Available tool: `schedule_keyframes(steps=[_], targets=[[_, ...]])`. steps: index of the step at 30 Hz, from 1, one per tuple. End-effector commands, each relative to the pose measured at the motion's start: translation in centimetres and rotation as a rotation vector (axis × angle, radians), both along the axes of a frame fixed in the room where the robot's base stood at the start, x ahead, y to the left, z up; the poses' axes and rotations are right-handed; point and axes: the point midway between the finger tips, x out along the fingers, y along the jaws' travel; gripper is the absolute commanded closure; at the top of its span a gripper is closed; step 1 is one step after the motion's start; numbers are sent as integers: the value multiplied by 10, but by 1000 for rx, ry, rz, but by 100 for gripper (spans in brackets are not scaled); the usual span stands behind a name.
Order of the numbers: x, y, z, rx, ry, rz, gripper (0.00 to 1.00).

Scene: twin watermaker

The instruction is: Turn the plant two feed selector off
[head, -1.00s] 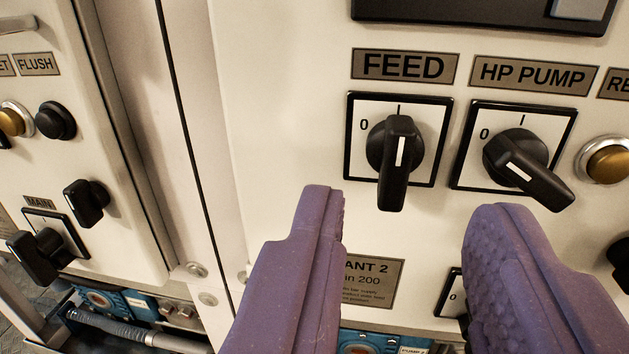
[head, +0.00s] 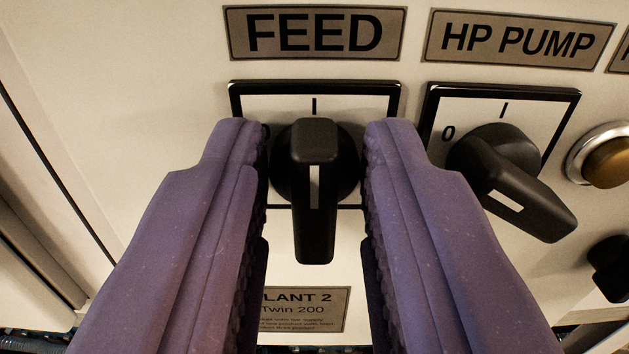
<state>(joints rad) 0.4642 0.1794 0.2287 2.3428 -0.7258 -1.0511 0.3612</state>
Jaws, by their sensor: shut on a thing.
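The plant two feed selector (head: 315,225) is a black rotary handle on a white square plate with a black border, under the FEED label (head: 315,33). Its handle stands upright in the picture, in line with the tick mark at the top of the plate. A white line runs along the handle. The 0 mark at the plate's left is mostly hidden by a finger. My gripper (head: 315,145) has its two purple fingers on the left and right of the selector and is shut on it. The fingers cover the plate's lower sides.
The HP PUMP selector (head: 515,185) is close to the right finger, its handle slanting down to the right. A brass-coloured button (head: 606,157) is farther right, with a dark knob below it. The PLANT 2 plate (head: 305,308) is partly hidden between the fingers.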

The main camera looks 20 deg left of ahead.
Motion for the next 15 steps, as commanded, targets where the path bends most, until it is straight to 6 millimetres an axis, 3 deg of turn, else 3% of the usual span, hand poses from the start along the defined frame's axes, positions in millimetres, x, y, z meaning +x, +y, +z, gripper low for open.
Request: schedule_keyframes(steps=[8, 15], targets=[[0, 1, -2, -78, -33, 0, 100], [-1, 2, -4, -248, -102, 0, 100]])
